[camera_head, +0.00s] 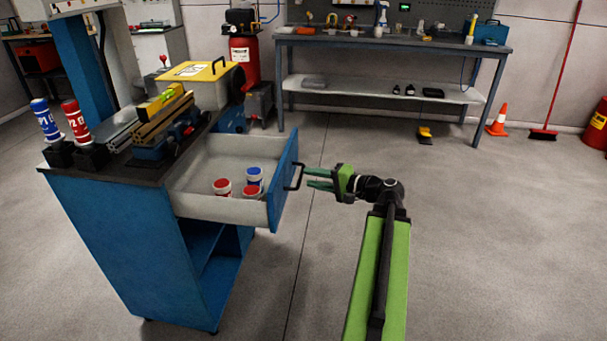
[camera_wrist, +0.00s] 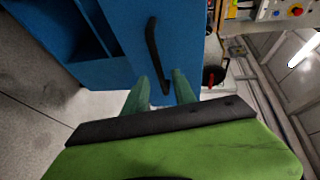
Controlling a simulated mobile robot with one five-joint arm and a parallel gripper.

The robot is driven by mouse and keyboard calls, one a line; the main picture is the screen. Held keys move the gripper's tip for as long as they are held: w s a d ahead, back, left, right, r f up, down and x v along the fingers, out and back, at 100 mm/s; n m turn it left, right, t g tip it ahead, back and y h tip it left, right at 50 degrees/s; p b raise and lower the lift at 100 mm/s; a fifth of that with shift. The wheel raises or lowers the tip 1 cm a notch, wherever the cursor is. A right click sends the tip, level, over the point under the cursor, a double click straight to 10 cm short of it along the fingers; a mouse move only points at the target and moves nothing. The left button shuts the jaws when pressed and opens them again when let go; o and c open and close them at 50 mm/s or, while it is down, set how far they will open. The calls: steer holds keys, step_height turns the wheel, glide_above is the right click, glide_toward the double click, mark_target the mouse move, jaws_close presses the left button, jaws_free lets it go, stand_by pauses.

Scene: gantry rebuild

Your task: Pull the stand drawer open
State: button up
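The blue stand (camera_head: 130,240) stands at the left in the head view. Its drawer (camera_head: 190,207) is pulled out, and its grey inside shows several red-and-white and blue-and-white canisters (camera_head: 222,187). The blue drawer front (camera_head: 284,180) faces right and carries a black bar handle (camera_head: 297,177). The handle also shows in the wrist view (camera_wrist: 152,45), its lower end between the fingertips. My gripper (camera_head: 307,179) is just right of the handle. Its green fingers are apart, in the wrist view too (camera_wrist: 162,88). I cannot tell whether they touch the handle.
Two canisters (camera_head: 60,122) in black holders, a vise-like fixture (camera_head: 160,125) and a yellow-lidded case (camera_head: 203,75) are on the stand top. A workbench (camera_head: 390,42) stands at the back. The floor (camera_head: 460,220) right of the drawer is clear.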

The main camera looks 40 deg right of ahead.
steer(key=p+v, duration=0.2)
steer(key=v, duration=1)
steer(key=shift+s+d, duration=0.15)
steer(key=shift+s, duration=0.1)
